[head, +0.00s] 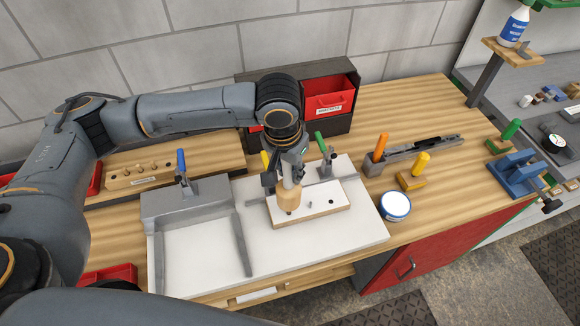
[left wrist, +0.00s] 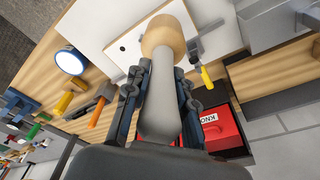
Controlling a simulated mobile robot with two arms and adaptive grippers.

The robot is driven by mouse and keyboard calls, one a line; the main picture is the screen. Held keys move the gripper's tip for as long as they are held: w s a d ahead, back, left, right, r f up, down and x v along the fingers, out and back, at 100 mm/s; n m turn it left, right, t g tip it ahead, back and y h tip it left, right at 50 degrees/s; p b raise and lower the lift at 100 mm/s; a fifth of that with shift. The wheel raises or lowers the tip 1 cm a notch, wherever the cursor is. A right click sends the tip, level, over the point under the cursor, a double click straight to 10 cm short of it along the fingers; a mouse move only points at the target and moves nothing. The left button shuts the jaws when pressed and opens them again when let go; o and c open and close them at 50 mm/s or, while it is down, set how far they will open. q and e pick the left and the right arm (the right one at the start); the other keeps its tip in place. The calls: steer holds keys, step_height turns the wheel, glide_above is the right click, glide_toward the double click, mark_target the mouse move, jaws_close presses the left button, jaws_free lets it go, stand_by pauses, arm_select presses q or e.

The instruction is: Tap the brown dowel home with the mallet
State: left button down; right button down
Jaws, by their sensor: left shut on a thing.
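My left gripper (head: 287,172) is shut on the mallet's grey handle (left wrist: 163,95). The mallet's tan wooden head (head: 289,194) hangs below the gripper, over the left part of a pale board (head: 328,213). The head also shows at the top of the left wrist view (left wrist: 163,36). The board lies on a white work surface. A small grey peg and a dark round spot show on its top, right of the mallet. A small dark brown spot shows just under the mallet head; I cannot tell whether it is the brown dowel, or whether the head touches it. My right gripper is out of view.
A grey fixture with a blue-handled clamp (head: 182,167) stands left. A green-handled clamp (head: 325,160) stands behind the board. A round white-lidded tub (head: 396,206) sits right of the work surface. A red bin (head: 328,97) and a wooden peg rack (head: 143,174) are at the back.

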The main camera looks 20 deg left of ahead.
mark_target(290, 179)
arm_select(q)
steer(key=shift+r, duration=0.1)
stand_by(0.4)
steer(key=shift+f, duration=1.6)
steer(key=shift+s, duration=0.1)
